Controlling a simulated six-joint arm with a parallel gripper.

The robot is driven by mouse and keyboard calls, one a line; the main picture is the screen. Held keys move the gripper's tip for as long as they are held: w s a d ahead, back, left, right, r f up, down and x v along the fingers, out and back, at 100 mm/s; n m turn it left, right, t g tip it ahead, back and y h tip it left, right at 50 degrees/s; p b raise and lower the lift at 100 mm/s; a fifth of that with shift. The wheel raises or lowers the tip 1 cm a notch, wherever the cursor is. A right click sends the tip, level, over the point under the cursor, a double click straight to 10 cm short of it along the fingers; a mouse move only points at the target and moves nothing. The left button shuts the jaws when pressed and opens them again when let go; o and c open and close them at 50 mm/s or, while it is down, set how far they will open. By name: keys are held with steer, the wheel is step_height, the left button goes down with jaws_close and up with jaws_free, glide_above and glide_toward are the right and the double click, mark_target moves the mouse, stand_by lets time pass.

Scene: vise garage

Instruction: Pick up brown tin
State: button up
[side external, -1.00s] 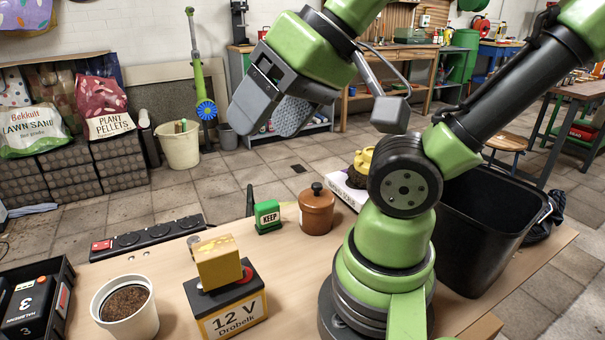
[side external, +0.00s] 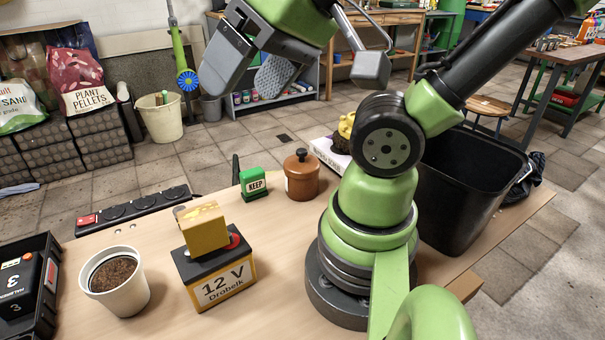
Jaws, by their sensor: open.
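My gripper (side external: 238,88) is high at the top of the side view, above and left of the tin in the picture. Its two grey fingers are apart with nothing between them, clear of the tin.
A green KEEP block (side external: 254,183) stands just left of the tin. A 12 V battery (side external: 215,277) with a yellow box (side external: 203,229) on top and a white soil pot (side external: 122,290) are nearer. A black bin (side external: 465,195) is at right.

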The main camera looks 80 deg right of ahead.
steer(key=o, duration=0.3)
steer(key=g+h, duration=0.2)
steer(key=g, duration=0.5)
glide_above(301, 161)
steer(key=shift+m, duration=0.4)
steer(key=f, duration=1.5)
steer(key=shift+w+d+f, duration=0.1)
steer(key=shift+w+f, duration=0.25)
steer(key=shift+w, duration=0.05)
steer(key=f, duration=0.4)
steer(key=shift+s+d+f, duration=0.2)
steer(key=shift+s, duration=0.05)
steer(key=shift+f, duration=3.1)
